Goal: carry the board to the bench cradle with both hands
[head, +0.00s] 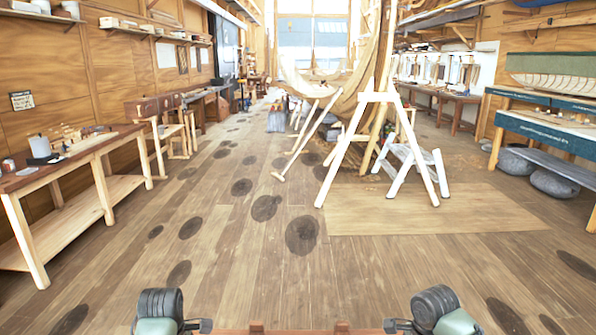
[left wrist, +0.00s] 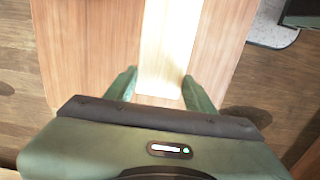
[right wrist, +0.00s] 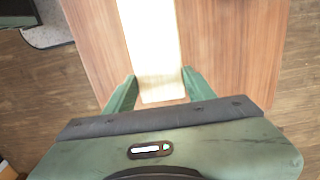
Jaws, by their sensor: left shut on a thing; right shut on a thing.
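The board (left wrist: 168,40) is a pale, narrow wooden strip in both wrist views, also in the right wrist view (right wrist: 150,40). My left gripper (left wrist: 159,92) is shut on its near end in the left wrist view, a green finger on each side. My right gripper (right wrist: 157,92) is shut on its near end in the right wrist view in the same way. A wider reddish-brown wooden top (left wrist: 85,50) shows beneath the board; I cannot tell whether they touch. In the head view the fingertips and the board are below the frame. I cannot make out the bench cradle for certain.
A reddish-brown edge with two short posts (head: 257,327) shows at the bottom of the head view. A workbench (head: 75,160) stands at the left, a trestle (head: 372,98) and small steps (head: 412,160) ahead beside the hull (head: 350,95). The floor between is clear.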

